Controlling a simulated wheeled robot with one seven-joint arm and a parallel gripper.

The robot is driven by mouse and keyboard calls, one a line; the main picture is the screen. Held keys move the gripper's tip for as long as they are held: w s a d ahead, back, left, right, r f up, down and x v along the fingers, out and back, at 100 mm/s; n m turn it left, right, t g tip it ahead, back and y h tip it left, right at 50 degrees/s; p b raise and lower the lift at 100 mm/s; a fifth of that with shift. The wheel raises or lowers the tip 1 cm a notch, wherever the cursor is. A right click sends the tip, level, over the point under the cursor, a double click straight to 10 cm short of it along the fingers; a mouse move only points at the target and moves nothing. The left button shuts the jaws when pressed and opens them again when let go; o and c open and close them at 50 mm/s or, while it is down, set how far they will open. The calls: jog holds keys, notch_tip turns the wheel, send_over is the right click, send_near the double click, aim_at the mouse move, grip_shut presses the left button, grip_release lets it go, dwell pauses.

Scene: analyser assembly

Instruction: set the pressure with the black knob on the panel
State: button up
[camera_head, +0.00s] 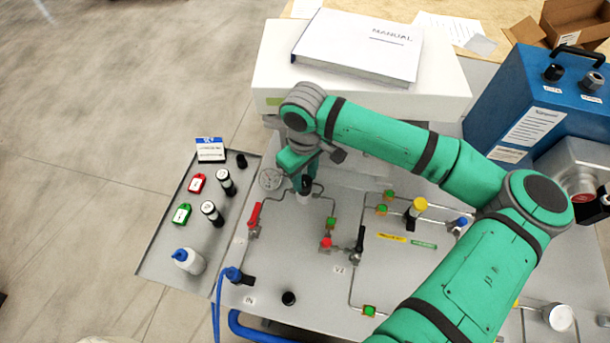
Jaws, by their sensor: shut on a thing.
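The panel (300,255) is a grey board with thin pipes, valves and labels. A black knob (306,184) tops a pale cylindrical body near the panel's back left. My gripper (308,175) comes down from above at this knob and is shut on it. The green gripper body and wrist hide part of the knob and the exact finger contact. A round gauge (270,179) stands just left of the knob; its reading is too small to tell.
A red lever (254,216) and a black lever (359,240) rise from the panel near the gripper. A white box (270,75) bearing a manual (358,46) stands behind. A blue case (510,90) is at right.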

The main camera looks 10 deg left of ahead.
aim_at(305, 181)
jog(key=o, duration=1)
jog(key=shift+o, duration=0.2)
jog(key=shift+r, duration=0.1)
notch_tip(305, 181, up, 11)
jog(key=shift+f, duration=0.2)
